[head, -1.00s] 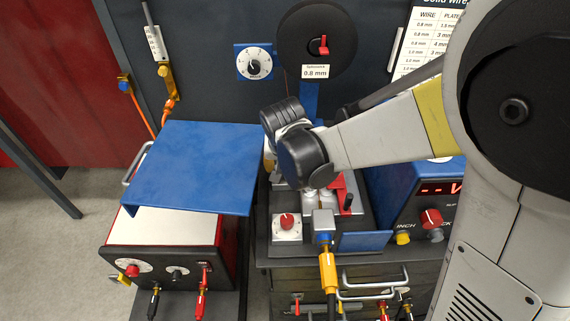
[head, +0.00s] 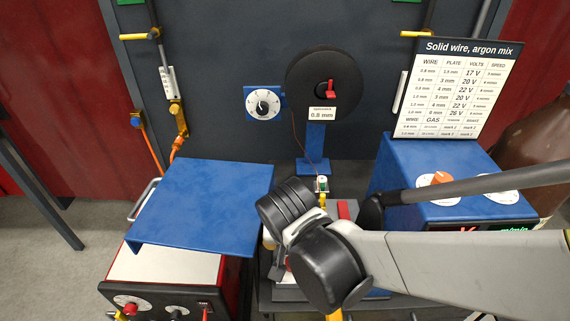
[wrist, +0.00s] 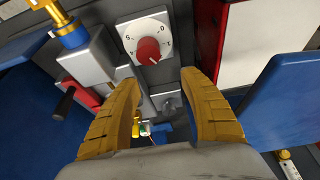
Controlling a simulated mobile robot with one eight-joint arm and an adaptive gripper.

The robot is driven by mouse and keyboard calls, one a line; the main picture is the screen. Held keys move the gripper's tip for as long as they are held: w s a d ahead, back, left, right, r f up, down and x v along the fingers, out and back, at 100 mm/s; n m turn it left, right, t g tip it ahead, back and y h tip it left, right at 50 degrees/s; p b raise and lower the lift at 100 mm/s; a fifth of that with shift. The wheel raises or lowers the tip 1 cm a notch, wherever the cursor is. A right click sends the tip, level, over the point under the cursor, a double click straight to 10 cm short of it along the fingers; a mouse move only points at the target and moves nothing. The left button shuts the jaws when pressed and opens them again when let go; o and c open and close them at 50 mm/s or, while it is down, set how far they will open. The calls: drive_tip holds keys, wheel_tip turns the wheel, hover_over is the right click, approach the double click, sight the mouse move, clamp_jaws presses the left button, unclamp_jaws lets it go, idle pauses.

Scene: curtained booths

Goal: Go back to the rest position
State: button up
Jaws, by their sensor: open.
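My gripper (wrist: 158,82) is open in the wrist view, with two ribbed yellow fingers set apart and nothing held between them. Beyond the fingertips is a red knob on a white dial (wrist: 148,50), on a grey panel. In the wrist view a red lever with a black handle (wrist: 68,98) lies left of the fingers, beside a grey block with a gold fitting (wrist: 68,28). In the head view my black wrist and grey forearm cover the middle of the bench, and my fingers are mostly hidden behind the wrist.
A blue flap (head: 205,205) stands over a red-sided machine at left. A blue box (head: 440,170) with dials and a wire chart (head: 458,90) stand at right. A black spool (head: 322,82) and a blue-framed dial (head: 264,103) are behind. Grey floor shows at left.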

idle(0.3)
drive_tip(key=shift+t, duration=0.3)
drive_tip(key=d+r, duration=0.1)
drive_tip(key=d, duration=0.1)
drive_tip(key=d+r, duration=0.1)
drive_tip(key=d, duration=0.2)
drive_tip(key=d+r+b, duration=0.1)
drive_tip(key=d+r, duration=0.1)
drive_tip(key=d, duration=0.1)
drive_tip(key=shift+s+r, duration=0.1)
drive_tip(key=shift+s, duration=0.3)
drive_tip(key=s+d+r+n+t, duration=0.1)
drive_tip(key=s+d+r, duration=0.3)
drive_tip(key=d, duration=0.4)
drive_tip(key=shift+d+t+b, duration=0.3)
drive_tip(key=shift+t+b, duration=0.1)
drive_tip(key=shift+t, duration=0.1)
idle(0.3)
